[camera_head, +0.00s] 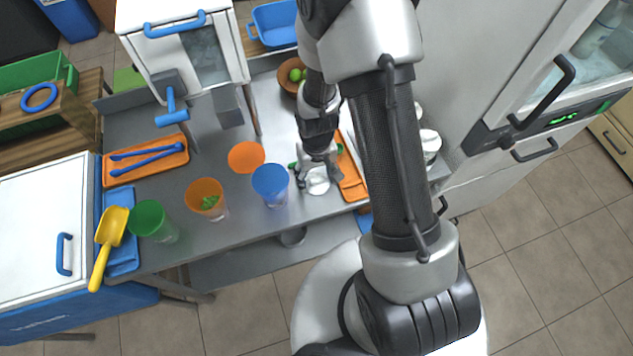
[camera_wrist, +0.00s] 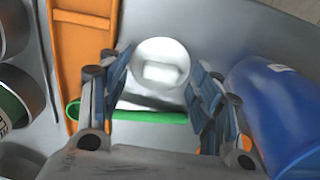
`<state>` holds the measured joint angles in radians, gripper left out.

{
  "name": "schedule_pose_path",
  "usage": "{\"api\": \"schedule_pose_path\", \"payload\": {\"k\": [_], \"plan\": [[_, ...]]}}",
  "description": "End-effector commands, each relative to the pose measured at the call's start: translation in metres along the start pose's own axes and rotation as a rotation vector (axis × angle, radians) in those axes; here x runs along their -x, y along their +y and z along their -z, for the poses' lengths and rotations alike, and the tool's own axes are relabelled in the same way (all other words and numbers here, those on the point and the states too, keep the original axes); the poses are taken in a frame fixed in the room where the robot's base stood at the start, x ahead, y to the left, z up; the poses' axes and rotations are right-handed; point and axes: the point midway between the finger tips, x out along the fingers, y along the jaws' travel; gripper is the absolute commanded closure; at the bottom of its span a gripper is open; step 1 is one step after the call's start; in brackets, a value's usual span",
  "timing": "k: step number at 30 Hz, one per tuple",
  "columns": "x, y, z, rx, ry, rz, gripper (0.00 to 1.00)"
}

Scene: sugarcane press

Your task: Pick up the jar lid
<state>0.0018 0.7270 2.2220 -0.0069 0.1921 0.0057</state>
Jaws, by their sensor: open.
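The jar lid is a round white disc with a raised, roughly rectangular middle, and it lies between my fingertips in the wrist view (camera_wrist: 160,52). In the head view it shows as a pale round shape (camera_head: 318,184) on the grey counter, partly behind my gripper (camera_head: 318,168). In the wrist view my gripper (camera_wrist: 157,78) is open, with one finger on each side of the lid and visible gaps to it. A shiny clear or metallic area shows just below the lid; I cannot tell whether it is a jar. Whether the fingers are level with the lid is unclear.
A blue cup (camera_head: 270,186) stands close beside my gripper, near the right finger in the wrist view (camera_wrist: 275,115). A green bar-shaped object (camera_wrist: 130,116) lies across below the lid. An orange tray (camera_wrist: 82,45) and metal cans (camera_wrist: 15,95) are to the left.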

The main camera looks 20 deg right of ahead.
Motion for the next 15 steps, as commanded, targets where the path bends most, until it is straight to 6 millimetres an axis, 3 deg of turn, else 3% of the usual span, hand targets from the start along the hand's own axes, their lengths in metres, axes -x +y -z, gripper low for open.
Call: {"api": "schedule_pose_path", "payload": {"k": [15], "plan": [[0.0007, 0.0, 0.0, 0.0, 0.0, 0.0, 0.74]]}}
